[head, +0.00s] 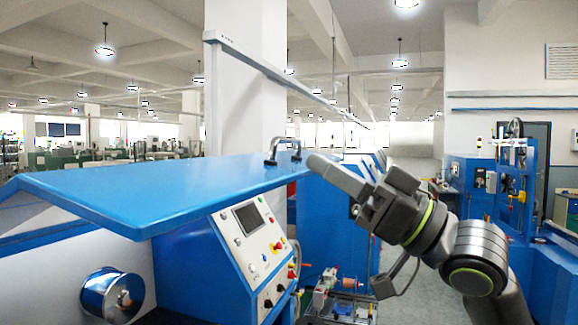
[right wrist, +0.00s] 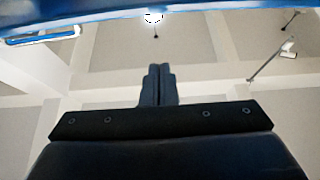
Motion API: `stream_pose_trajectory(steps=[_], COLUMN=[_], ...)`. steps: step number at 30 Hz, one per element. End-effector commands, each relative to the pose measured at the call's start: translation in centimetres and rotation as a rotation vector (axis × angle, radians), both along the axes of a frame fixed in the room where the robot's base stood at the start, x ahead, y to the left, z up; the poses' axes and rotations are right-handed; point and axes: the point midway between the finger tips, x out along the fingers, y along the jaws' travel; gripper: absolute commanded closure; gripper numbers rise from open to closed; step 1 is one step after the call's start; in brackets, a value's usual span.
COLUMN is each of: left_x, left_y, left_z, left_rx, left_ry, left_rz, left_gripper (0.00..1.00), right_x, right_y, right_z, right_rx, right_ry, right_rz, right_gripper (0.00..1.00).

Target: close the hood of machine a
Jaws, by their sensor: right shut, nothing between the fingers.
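The blue hood (head: 170,190) of the machine is raised and reaches out as a broad, slightly tilted panel across the left half of the head view. A metal handle (head: 284,147) with dark feet stands on its right end. My right gripper (head: 316,162) is shut and empty, just right of the hood's end and the handle, with a small gap seeming to lie between. In the right wrist view its fingers (right wrist: 157,85) are together, and a blue edge (right wrist: 120,12) crosses the top of the picture. My left gripper is not in view.
Below the hood are a control panel (head: 252,240) with a screen and buttons, and a shiny blue roller (head: 112,295). A small device with an orange spool (head: 346,283) stands low in the middle. Another blue machine (head: 512,190) stands at the right.

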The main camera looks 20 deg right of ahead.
Motion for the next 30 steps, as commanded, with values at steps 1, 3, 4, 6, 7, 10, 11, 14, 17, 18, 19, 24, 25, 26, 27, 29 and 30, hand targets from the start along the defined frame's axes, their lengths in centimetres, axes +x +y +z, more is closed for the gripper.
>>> stream_pose_trajectory(steps=[1,3,4,6,7,10,11,14,17,18,19,24,25,26,27,29,30], left_x=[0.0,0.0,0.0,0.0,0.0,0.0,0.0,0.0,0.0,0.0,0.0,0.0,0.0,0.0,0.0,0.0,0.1], left_y=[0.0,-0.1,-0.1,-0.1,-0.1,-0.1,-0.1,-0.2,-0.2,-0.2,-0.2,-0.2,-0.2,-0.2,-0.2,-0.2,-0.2], left_z=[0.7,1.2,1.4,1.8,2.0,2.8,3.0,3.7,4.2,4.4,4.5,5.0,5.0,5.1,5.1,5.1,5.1], left_rx=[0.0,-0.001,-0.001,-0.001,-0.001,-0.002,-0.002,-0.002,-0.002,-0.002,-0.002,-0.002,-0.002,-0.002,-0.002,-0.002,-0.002], left_ry=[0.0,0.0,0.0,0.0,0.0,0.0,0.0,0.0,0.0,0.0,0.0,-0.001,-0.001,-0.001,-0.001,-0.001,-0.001], left_rz=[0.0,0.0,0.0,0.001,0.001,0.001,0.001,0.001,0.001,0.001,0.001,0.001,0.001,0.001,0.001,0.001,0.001], left_gripper=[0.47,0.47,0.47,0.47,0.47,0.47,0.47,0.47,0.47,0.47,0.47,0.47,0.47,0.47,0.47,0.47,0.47], right_x=[0.2,0.6,0.7,1.1,1.2,1.8,2.0,2.5,2.8,2.8,2.8,2.9,2.9,2.9,2.9,2.9,2.9], right_y=[0.4,1.0,1.2,1.7,2.0,2.8,3.0,3.9,4.0,4.0,4.1,4.3,4.3,4.3,4.3,4.3,4.3], right_z=[0.7,1.0,1.2,1.5,1.7,2.3,2.5,3.0,1.4,1.0,0.7,-0.7,-0.9,-1.0,-1.2,-1.3,-1.4], right_rx=[0.003,0.004,0.004,0.004,0.004,0.004,0.005,0.003,0.0,0.0,0.001,0.0,0.0,0.0,0.0,0.0,0.0], right_ry=[0.0,0.0,-0.001,0.0,0.001,0.0,0.0,0.001,0.006,0.006,0.006,0.002,0.002,0.002,0.0,0.001,0.0], right_rz=[0.005,0.005,0.005,0.004,0.005,0.004,0.005,0.005,0.002,0.002,0.001,0.001,0.0,0.0,0.0,0.0,0.0], right_gripper=[1.0,1.0,1.0,1.0,1.0,1.0,1.0,1.0,1.0,1.0,1.0,1.0,1.0,1.0,1.0,1.0,1.0])
